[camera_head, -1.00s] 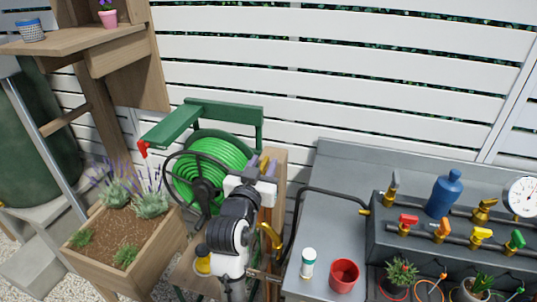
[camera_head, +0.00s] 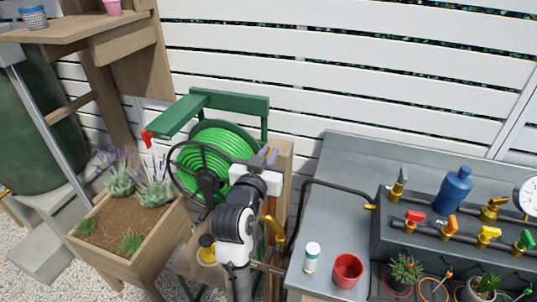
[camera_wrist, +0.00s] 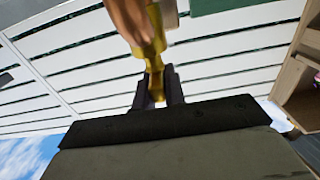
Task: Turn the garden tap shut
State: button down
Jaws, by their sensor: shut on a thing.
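My gripper (camera_head: 268,157) is raised beside the wooden post near the hose reel, and its jaws are mostly hidden behind my wrist in the head view. In the wrist view my gripper (camera_wrist: 158,88) has its two dark fingers shut on a slim brass part of the garden tap (camera_wrist: 154,50). The brass runs up from between the fingers to a wider copper-coloured piece at the top of the picture. The tap's body is hardly visible in the head view, so I cannot tell how far it is turned.
A green hose reel (camera_head: 218,152) stands just left of my gripper. A curved yellow piece (camera_head: 278,233) is by the wooden post (camera_head: 284,165). A planter (camera_head: 130,238) is left. The grey bench right bears a red cup (camera_head: 347,270), a white bottle (camera_head: 311,258) and several small valves.

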jog(key=shift+f+m+h+b, duration=0.1)
jog(key=shift+m+h+b, duration=0.2)
jog(key=shift+h+b, duration=0.15)
jog(key=m+g+h+b, duration=0.3)
jog(key=h+b, duration=0.1)
jog(key=h, duration=0.1)
jog(key=shift+f+m+b, duration=0.15)
jog(key=shift+m+b, duration=0.15)
jog(key=shift+b, duration=0.05)
jog(key=m+g+h+b, duration=0.4)
jog(key=g, duration=0.1)
jog(key=shift+m+g, duration=0.3)
jog(key=shift+g, duration=0.1)
jog(key=m+g, duration=0.1)
jog(key=g, duration=0.1)
jog(key=m+g+h+b, duration=0.1)
jog(key=m+g, duration=0.1)
jog(key=m+g+h+b, duration=0.1)
jog(key=g, duration=0.1)
jog(key=shift+r+m+g+h, duration=0.25)
jog(key=shift+m+g, duration=0.05)
jog(key=shift+g, duration=0.1)
jog(key=shift+m+g+y+b, duration=0.2)
jog(key=shift+m+g+b, duration=0.25)
jog(key=shift+m+g, duration=0.95)
jog(key=shift+m+g+y+b, duration=0.3)
jog(key=shift+m+g, duration=0.5)
jog(key=shift+g, duration=1.5)
